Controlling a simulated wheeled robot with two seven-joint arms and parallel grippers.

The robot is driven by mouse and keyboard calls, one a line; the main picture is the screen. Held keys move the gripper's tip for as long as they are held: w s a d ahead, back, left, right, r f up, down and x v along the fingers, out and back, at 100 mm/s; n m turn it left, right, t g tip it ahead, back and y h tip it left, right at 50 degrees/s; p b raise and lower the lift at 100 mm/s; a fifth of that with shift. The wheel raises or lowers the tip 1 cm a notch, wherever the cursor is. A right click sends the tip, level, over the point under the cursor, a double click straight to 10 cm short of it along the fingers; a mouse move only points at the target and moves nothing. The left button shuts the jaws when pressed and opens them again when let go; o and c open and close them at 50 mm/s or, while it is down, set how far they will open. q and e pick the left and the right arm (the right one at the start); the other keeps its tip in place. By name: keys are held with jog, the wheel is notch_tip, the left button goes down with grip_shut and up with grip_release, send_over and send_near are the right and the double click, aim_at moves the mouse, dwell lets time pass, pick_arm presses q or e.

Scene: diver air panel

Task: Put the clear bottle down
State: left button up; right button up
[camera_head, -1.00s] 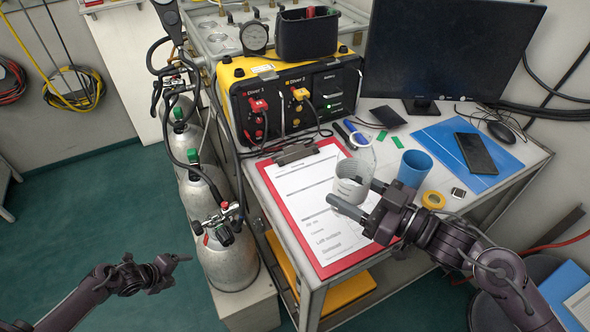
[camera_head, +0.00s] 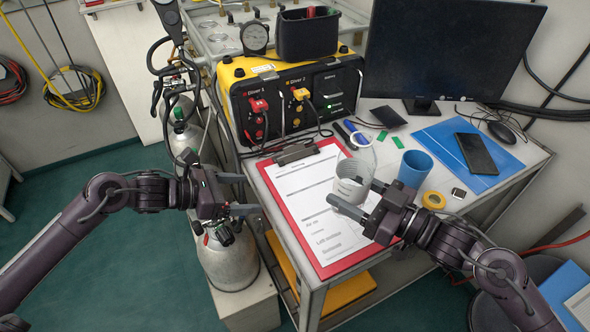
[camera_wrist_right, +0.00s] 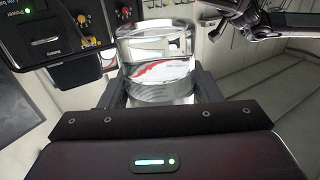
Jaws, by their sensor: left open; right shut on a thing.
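The clear bottle (camera_head: 353,172) is held over the red clipboard (camera_head: 322,262) with its white sheet, on the bench. My right gripper (camera_head: 356,196) is shut on its lower part, coming from the right. In the right wrist view the bottle (camera_wrist_right: 156,62) sits between the two fingers, and I see through it. I cannot tell whether its base touches the clipboard. My left gripper (camera_head: 245,194) is open and empty, left of the clipboard, in front of a silver cylinder. Part of it shows at the top right of the right wrist view.
A blue cup (camera_head: 414,168) and a yellow tape roll (camera_head: 433,200) stand close right of the bottle. A blue marker (camera_head: 356,131) lies behind it. The yellow air panel (camera_head: 290,100) and the monitor (camera_head: 450,45) stand at the back. The clipboard's front part is clear.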

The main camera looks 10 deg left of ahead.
pick_arm(q)
jog(key=s+d+r+m+h, duration=0.1)
jog(key=s+d+r+h, duration=0.15)
jog(key=d+r, duration=0.45)
jog(key=m+h, duration=0.2)
jog(key=h, duration=0.1)
send_near(366, 161)
notch_tip(366, 161, down, 3)
jog(key=w+a, duration=0.1)
jog(key=w, duration=0.1)
jog(key=x, duration=1.1)
jog(key=shift+w+d+r, duration=0.1)
jog(key=shift+d+r, duration=0.1)
jog(key=shift+d, duration=0.1)
jog(key=c, duration=0.9)
jog(key=shift+c, duration=1.1)
pick_arm(e)
jog(key=o, duration=1.2)
jog(key=shift+c, duration=0.2)
jog(key=shift+d, duration=0.1)
